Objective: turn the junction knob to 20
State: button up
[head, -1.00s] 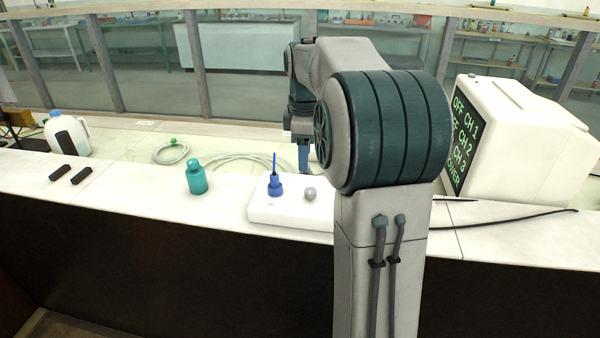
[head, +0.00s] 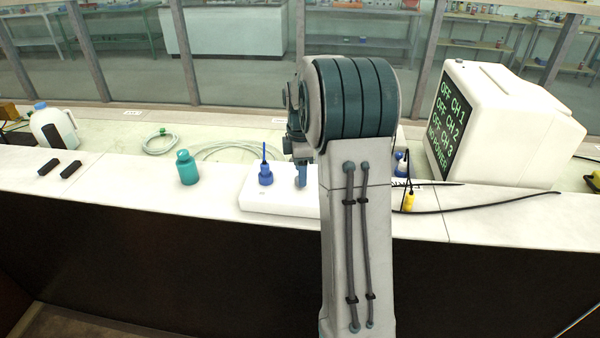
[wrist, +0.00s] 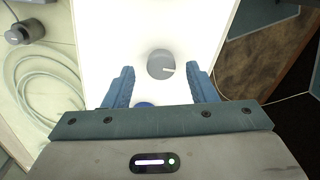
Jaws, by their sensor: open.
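The junction knob (wrist: 162,64) is a round grey knob with a pale pointer line, on top of a white box (wrist: 195,18). In the wrist view its pointer points right. No scale numbers are readable. My gripper (wrist: 160,70) is open, with one blue finger on each side of the knob in the picture and a gap on both sides. I cannot tell how high the fingertips are above the box. In the head view the white box (head: 262,202) sits on the bench edge, and my arm hides the knob.
A blue plug (head: 265,177) stands upright on the box, left of my gripper. A teal bottle (head: 187,169) stands further left. A white monitor (head: 497,125) and a black cable (head: 490,203) are at right. Coiled tubing (head: 160,146) lies behind.

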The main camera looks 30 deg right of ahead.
jog(key=shift+f, duration=0.8)
jog(key=shift+a, duration=0.1)
jog(key=c, duration=1)
